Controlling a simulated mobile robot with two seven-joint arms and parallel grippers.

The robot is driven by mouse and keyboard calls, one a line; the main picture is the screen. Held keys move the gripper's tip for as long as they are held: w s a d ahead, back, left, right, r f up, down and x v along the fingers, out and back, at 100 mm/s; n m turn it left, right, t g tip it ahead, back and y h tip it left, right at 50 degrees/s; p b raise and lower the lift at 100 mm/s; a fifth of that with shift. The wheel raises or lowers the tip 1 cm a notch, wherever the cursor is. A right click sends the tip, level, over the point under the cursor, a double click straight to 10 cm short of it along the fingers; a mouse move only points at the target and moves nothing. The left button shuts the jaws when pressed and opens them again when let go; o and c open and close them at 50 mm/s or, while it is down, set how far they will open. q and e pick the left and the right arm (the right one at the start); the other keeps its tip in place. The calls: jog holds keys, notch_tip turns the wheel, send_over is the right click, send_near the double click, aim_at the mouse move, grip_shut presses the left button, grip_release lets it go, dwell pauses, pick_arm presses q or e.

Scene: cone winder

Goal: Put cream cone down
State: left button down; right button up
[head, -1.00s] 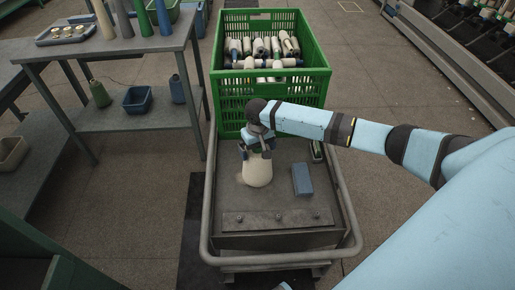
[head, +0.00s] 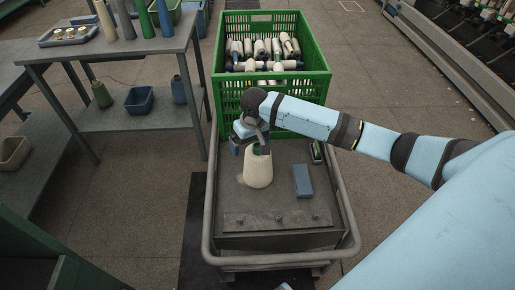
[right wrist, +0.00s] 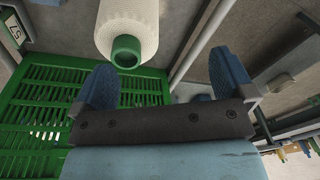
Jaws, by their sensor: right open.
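The cream cone (head: 258,172) stands upright on the grey top of the cart (head: 285,199), its green tube end (head: 257,150) upward. The right wrist view shows the cone (right wrist: 128,25) and its green tube end (right wrist: 126,50) beyond my fingers. My right gripper (head: 243,137) is just behind and left of the cone's top. In the right wrist view my right gripper (right wrist: 165,78) has its blue fingers wide apart with nothing between them. My left gripper is not in view.
A blue-grey block (head: 302,181) lies right of the cone on the cart. A green crate (head: 271,95) of several cones stands behind. A small green-and-dark item (head: 316,152) lies near the cart's right rim. A table (head: 120,50) with cones is at left.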

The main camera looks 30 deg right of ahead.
jog(key=s+a+f+n+t+y, duration=0.4)
jog(key=s+a+f, duration=0.5)
jog(key=s+a, duration=0.5)
jog(key=s+r+t+h, duration=0.1)
jog(key=s+t, duration=0.4)
jog(key=s, duration=0.5)
jog(key=shift+s+r+m+t, duration=0.2)
jog(key=shift+m+t, duration=0.2)
jog(key=shift+d, duration=0.1)
